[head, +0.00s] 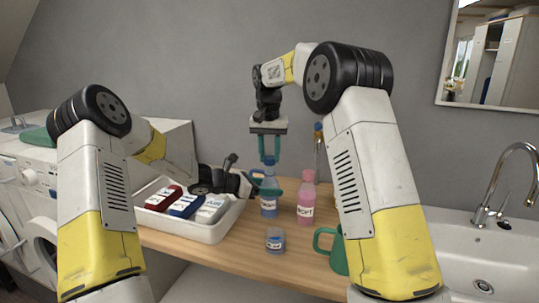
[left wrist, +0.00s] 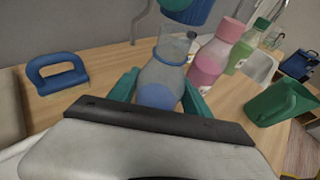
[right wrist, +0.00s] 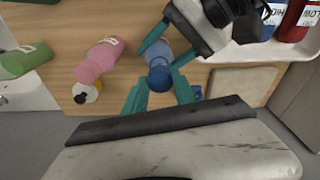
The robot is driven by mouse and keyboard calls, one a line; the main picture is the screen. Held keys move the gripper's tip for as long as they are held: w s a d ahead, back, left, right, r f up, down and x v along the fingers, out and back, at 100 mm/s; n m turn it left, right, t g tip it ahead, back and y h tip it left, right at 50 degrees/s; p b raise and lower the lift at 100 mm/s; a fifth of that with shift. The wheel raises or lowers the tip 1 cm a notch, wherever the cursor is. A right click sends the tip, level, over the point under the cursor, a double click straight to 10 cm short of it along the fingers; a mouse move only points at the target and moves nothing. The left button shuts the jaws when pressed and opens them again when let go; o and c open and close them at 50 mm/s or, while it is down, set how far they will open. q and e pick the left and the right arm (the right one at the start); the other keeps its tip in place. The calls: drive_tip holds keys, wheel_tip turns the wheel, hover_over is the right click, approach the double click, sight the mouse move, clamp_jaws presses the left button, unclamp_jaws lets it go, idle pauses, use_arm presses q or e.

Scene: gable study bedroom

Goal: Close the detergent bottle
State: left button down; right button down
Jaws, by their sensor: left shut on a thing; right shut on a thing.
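The detergent bottle (head: 268,207) is clear with blue liquid and stands upright on the wooden counter. My left gripper (head: 266,186) is shut around its body from the side; in the left wrist view the bottle (left wrist: 160,82) sits between the green fingers. My right gripper (head: 269,152) points down from above and is shut on the blue cap (head: 270,161). The cap is over the bottle's neck. It also shows at the top of the left wrist view (left wrist: 188,10) and between the fingers in the right wrist view (right wrist: 160,78). I cannot tell whether cap and neck touch.
A pink bottle (head: 306,203) stands close to the right. A blue brush (left wrist: 58,74) lies on the counter.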

drive_tip(key=shift+f, duration=0.15)
drive_tip(key=shift+f, duration=0.8)
drive_tip(key=shift+f, duration=0.55)
